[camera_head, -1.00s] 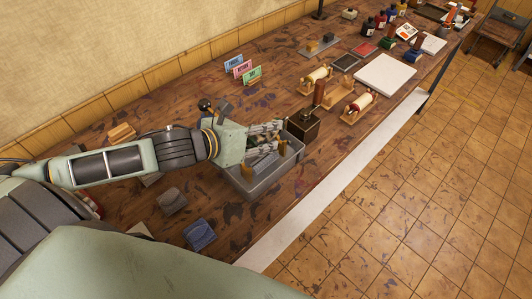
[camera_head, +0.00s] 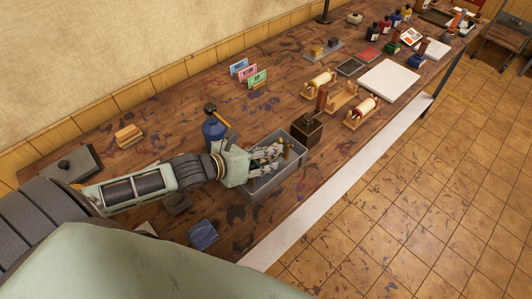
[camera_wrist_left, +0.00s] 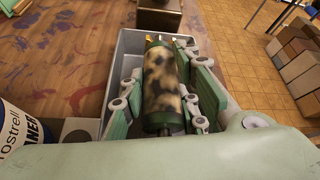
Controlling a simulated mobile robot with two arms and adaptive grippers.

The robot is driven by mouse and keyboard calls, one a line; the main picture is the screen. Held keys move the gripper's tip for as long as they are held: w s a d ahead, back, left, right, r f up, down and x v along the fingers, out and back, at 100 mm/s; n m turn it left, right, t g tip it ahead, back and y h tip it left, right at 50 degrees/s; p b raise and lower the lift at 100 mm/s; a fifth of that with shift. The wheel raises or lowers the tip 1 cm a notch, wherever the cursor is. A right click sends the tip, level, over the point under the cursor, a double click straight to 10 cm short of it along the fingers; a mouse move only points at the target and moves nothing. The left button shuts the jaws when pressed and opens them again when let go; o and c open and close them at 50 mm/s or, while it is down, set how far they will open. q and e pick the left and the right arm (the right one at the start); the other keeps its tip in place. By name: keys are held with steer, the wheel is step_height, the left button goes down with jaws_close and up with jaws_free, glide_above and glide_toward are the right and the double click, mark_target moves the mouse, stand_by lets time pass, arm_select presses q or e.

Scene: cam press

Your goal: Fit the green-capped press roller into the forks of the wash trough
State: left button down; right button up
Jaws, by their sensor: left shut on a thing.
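The press roller (camera_wrist_left: 162,80) has dark green end caps and a mottled tan and black surface. In the left wrist view it lies lengthwise between the fingers of my left gripper (camera_wrist_left: 160,95), which is shut on it. The grey wash trough (camera_wrist_left: 107,68) is beneath and around the roller. In the head view my left gripper (camera_head: 268,155) reaches into the trough (camera_head: 280,181) and hides most of the roller. Small brass-coloured parts show near the roller's far end; I cannot tell whether its ends are seated in the forks. My right gripper is not in view.
A dark box (camera_head: 308,132) stands just beyond the trough. A blue bottle (camera_head: 215,130) stands close behind my left wrist. Other rollers (camera_head: 320,80) on wooden stands are farther right. A blue sponge-like block (camera_head: 202,235) lies near the front edge.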

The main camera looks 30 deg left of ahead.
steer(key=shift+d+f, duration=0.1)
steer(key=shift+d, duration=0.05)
arm_select(q)
steer(key=c, duration=1.8)
jaws_free()
steer(key=shift+f, duration=0.1)
steer(key=o, duration=0.5)
steer(key=shift+c, duration=0.2)
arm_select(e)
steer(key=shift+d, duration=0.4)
